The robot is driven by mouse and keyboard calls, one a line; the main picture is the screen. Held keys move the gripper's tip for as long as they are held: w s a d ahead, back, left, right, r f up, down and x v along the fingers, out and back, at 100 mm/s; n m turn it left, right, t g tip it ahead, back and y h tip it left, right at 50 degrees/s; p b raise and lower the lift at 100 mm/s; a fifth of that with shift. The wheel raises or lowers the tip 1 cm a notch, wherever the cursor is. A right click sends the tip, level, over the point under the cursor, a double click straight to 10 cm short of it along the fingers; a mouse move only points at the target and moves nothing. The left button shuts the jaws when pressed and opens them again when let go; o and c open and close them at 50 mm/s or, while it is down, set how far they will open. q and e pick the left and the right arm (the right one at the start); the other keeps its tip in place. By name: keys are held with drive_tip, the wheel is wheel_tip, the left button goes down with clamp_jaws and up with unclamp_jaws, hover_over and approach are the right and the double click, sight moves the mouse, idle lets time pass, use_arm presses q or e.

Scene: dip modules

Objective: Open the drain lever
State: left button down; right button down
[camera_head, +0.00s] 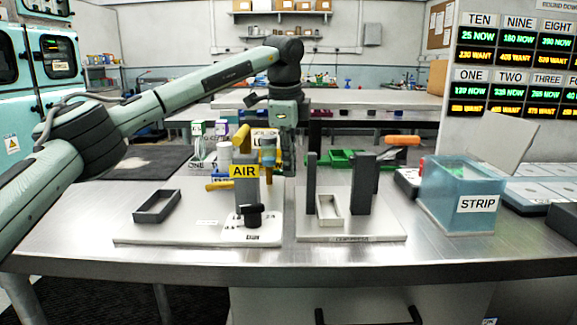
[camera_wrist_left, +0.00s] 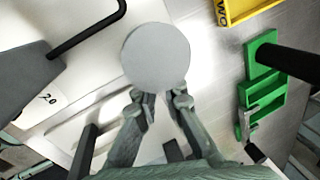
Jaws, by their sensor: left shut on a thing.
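My left gripper (camera_head: 284,160) points down behind the post with the yellow AIR sign (camera_head: 244,171). In the left wrist view its fingers (camera_wrist_left: 160,95) are closed in on a round light-grey disc (camera_wrist_left: 156,57), whose flat face is toward the camera. A yellow handle (camera_head: 218,185) sticks out low to the left behind the AIR post. An orange-yellow handle (camera_head: 242,138) stands at its top. No lever is marked as the drain in a way I can read, so I cannot tell which part it is. My right gripper is not in view.
A black knob (camera_head: 251,214) stands on the front plate. A dark tray (camera_head: 157,206) lies to its left. Two dark posts (camera_head: 362,184) rise to the right, then the blue STRIP tank (camera_head: 460,197). Green trays (camera_wrist_left: 262,75) lie right of my fingers in the wrist view.

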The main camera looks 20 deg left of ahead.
use_arm(q)
drive_tip(key=shift+w+n, duration=0.1)
drive_tip(key=shift+n, duration=0.2)
idle(0.4)
drive_tip(key=c, duration=1.6)
unclamp_jaws()
drive_tip(key=v, duration=1.2)
